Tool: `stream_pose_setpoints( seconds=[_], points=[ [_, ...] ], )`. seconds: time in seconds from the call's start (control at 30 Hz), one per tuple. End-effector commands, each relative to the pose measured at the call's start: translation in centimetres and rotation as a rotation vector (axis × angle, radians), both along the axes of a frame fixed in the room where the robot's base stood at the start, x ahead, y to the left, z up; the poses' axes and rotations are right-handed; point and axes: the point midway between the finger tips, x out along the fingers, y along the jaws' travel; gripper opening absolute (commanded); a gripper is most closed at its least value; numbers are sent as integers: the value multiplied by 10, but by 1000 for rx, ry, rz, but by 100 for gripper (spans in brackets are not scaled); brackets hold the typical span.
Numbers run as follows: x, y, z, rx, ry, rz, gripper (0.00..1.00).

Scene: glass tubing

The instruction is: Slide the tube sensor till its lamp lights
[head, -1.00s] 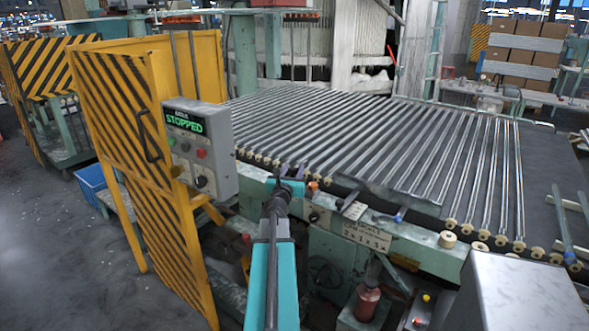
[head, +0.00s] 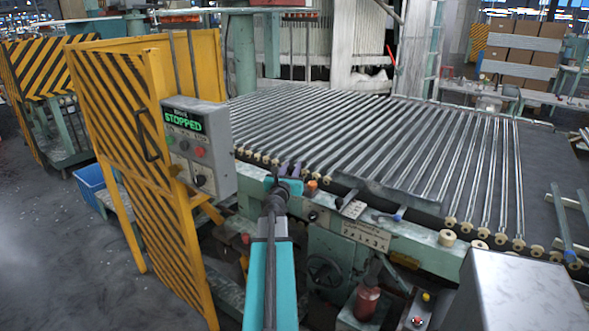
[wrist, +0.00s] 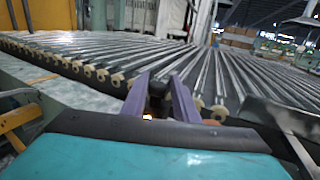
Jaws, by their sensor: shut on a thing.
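My gripper (head: 291,169) is at the near edge of the tube conveyor, to the right of the control box. In the wrist view, its two purple fingers (wrist: 159,92) are shut on a dark upright knob (wrist: 157,89), which looks like the tube sensor. The fingers hide its sides and most of its mount. The glass tubes (head: 350,135) lie side by side on cream rollers beyond the fingers.
The grey control box (head: 205,150) with a green "STOPPED" display stands left on a yellow striped guard (head: 150,180). An orange knob (head: 311,187) sits on the rail just right of my gripper. A metal box (head: 520,290) stands at lower right.

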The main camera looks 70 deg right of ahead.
Motion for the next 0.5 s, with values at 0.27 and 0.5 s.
stream_pose_setpoints(
  seconds=[0.27,0.5],
  points=[
    [1,0,0,0,1,3,38],
    [0,0,0,0,1,1,38]
  ],
)
